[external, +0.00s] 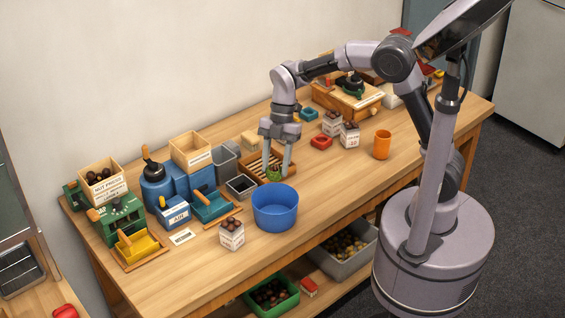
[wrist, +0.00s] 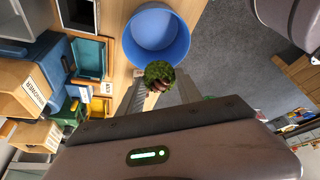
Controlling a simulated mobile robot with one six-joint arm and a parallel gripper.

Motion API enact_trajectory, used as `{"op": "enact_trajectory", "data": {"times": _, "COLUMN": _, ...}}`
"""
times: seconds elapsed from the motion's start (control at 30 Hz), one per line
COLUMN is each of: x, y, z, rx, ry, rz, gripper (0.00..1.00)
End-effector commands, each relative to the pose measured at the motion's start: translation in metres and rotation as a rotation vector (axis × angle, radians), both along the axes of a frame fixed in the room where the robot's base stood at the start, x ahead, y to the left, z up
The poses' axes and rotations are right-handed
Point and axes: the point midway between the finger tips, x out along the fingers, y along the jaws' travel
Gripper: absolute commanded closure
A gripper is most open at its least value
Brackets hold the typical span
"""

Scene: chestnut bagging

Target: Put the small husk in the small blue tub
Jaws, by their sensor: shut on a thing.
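A green spiky husk (external: 274,174) is held between the fingertips of my gripper (external: 276,170), above the table. In the wrist view the husk (wrist: 159,72) shows between the two fingers of my gripper (wrist: 160,82), with something brown at its lower side. A round blue tub (external: 275,213) stands near the front edge of the table, just in front of my gripper. In the wrist view the tub (wrist: 157,22) is just beyond the husk and looks empty. A smaller teal-blue dish (external: 309,114) sits farther back on the table.
A slatted wooden tray (external: 255,163) lies behind my gripper, and a small dark-lined bin (external: 241,186) is left of it. A carton of chestnuts (external: 231,235) stands left of the tub. A red dish (external: 321,142) and an orange cup (external: 382,145) are to the right.

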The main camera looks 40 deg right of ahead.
Motion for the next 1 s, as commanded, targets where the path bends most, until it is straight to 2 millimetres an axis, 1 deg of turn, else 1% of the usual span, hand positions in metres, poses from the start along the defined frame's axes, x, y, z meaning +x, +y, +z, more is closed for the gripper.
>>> {"op": "enact_trajectory", "data": {"times": 0.03, "x": -0.003, "y": 0.001, "z": -0.012, "rx": -0.003, "ry": 0.007, "rz": -0.001, "gripper": 0.97}}
{"op": "enact_trajectory", "data": {"times": 0.1, "x": -0.002, "y": 0.001, "z": -0.023, "rx": -0.003, "ry": 0.005, "rz": -0.002, "gripper": 0.97}}
{"op": "enact_trajectory", "data": {"times": 0.2, "x": -0.003, "y": 0.001, "z": -0.039, "rx": -0.003, "ry": 0.005, "rz": -0.003, "gripper": 0.97}}
{"op": "enact_trajectory", "data": {"times": 0.37, "x": -0.003, "y": 0.001, "z": -0.06, "rx": -0.003, "ry": 0.003, "rz": -0.004, "gripper": 0.97}}
{"op": "enact_trajectory", "data": {"times": 0.5, "x": -0.003, "y": 0.001, "z": -0.094, "rx": -0.003, "ry": 0.004, "rz": -0.003, "gripper": 0.97}}
{"op": "enact_trajectory", "data": {"times": 0.67, "x": -0.003, "y": 0.001, "z": -0.124, "rx": -0.003, "ry": 0.004, "rz": -0.003, "gripper": 0.97}}
{"op": "enact_trajectory", "data": {"times": 0.77, "x": -0.003, "y": 0.002, "z": -0.148, "rx": -0.003, "ry": 0.004, "rz": -0.004, "gripper": 0.97}}
{"op": "enact_trajectory", "data": {"times": 0.83, "x": -0.003, "y": 0.002, "z": -0.153, "rx": -0.002, "ry": 0.001, "rz": -0.005, "gripper": 0.97}}
{"op": "enact_trajectory", "data": {"times": 1.0, "x": -0.002, "y": 0.002, "z": -0.15, "rx": -0.002, "ry": 0.0, "rz": -0.004, "gripper": 0.97}}
